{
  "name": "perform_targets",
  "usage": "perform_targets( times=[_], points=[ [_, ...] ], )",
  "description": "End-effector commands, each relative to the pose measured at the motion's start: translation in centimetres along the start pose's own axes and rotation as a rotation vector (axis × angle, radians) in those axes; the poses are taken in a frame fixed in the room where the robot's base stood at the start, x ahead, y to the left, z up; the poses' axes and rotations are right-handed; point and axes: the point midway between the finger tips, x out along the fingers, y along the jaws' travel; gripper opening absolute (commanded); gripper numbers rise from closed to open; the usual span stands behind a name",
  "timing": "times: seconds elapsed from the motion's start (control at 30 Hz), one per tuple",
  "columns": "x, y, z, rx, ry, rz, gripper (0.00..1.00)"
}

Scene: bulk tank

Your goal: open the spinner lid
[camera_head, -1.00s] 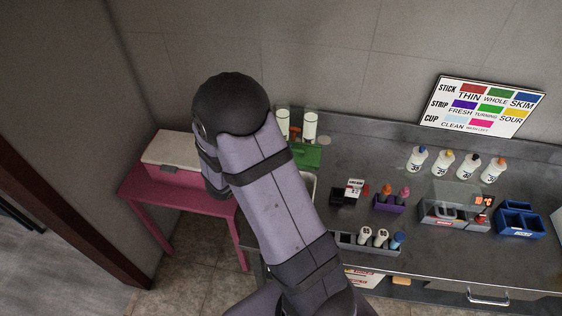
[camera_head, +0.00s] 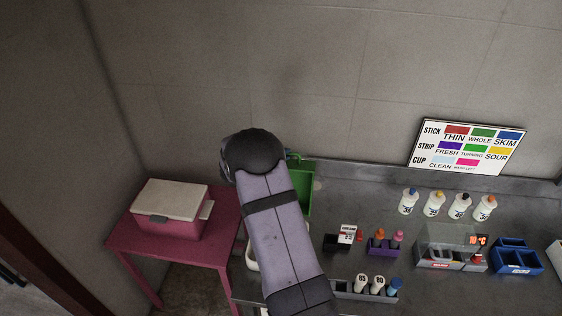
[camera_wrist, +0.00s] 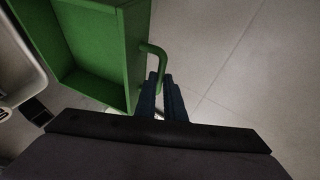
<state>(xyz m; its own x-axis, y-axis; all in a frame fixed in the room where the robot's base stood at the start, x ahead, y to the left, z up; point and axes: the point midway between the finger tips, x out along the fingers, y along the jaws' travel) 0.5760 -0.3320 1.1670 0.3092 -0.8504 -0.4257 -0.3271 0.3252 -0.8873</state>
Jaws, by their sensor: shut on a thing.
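A green, hollow, box-shaped piece with raised walls (camera_wrist: 92,60), which looks like the spinner lid, fills the upper left of the wrist view. A bent green handle (camera_wrist: 158,58) stands out from its side. My gripper (camera_wrist: 163,86) is shut on this handle, its dark blue fingers close together around the lower end. In the head view the green piece (camera_head: 302,190) shows beside my arm's far end, near the wall. My arm hides my gripper and most of the area beneath there, so the spinner body cannot be made out.
A pink table (camera_head: 160,247) with a white-topped pink box (camera_head: 170,205) stands left. On the grey bench right of my arm are a purple holder (camera_head: 382,245), a clear-covered device (camera_head: 445,245), a blue bin (camera_head: 515,257) and several white bottles (camera_head: 460,207). The wall is close behind.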

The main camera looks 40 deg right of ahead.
Motion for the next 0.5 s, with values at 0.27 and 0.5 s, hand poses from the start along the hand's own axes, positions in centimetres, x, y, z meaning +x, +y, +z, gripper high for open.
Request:
perform_targets(
  times=[0.27,0.5],
  points=[
    [0.75,-2.26,0.36,0.013,0.002,-0.036,0.00],
    [0.81,-2.28,0.32,0.015,0.003,-0.036,0.00]
  ],
)
